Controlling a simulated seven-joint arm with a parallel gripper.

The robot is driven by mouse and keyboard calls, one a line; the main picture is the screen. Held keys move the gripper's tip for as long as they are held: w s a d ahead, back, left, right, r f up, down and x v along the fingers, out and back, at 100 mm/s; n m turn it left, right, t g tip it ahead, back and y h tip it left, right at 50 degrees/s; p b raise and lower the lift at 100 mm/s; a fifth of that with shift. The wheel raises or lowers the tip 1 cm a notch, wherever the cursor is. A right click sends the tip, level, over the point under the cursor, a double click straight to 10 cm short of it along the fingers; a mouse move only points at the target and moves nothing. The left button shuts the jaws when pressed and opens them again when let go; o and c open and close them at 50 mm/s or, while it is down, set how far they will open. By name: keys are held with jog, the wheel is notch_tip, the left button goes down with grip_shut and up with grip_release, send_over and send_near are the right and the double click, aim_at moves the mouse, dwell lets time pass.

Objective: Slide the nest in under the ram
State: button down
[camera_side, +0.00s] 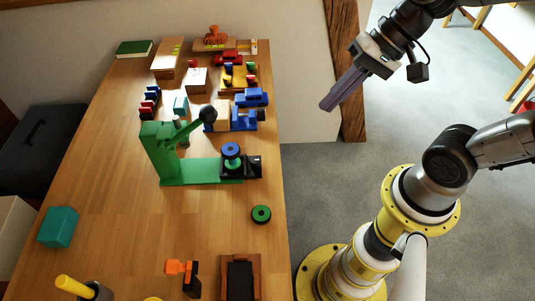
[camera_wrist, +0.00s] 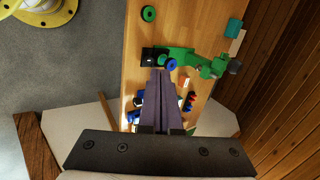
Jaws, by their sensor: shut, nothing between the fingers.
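A green press (camera_side: 160,150) stands on the table, with a lever ending in a dark ball (camera_side: 208,114). Its ram, a grey part (camera_side: 184,141), shows beside the column, partly hidden by the lever. The black nest (camera_side: 254,167) sits at the right end of the press's green base, out to the right of the ram. A green piece (camera_side: 232,163) and a blue ring (camera_side: 231,149) stand at the nest's left part. In the wrist view the nest (camera_wrist: 152,56) shows beyond my fingertips. My gripper (camera_side: 326,105) is shut and empty, up in the air right of the table.
A loose green ring (camera_side: 261,214) lies near the table's right edge. Blue blocks (camera_side: 245,119) and other coloured pieces stand behind the press. A teal block (camera_side: 58,227), an orange-topped tool (camera_side: 180,268) and a wooden tray (camera_side: 256,278) are in front. Table left of the press is clear.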

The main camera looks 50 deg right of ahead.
jog(key=w+d+f+m+y, duration=0.2)
jog(key=w+f+m, duration=0.5)
jog(key=f+m, duration=0.15)
jog(key=m, duration=0.8)
send_near(259, 164)
jog(key=shift+y, duration=0.3)
jog(key=f, duration=0.3)
jog(key=w+a+f, duration=0.1)
jog(key=f, duration=0.1)
jog(key=shift+w+f, duration=0.15)
jog(key=shift+f, duration=0.1)
jog(key=shift+w+a, duration=0.5)
jog(key=shift+a, duration=0.3)
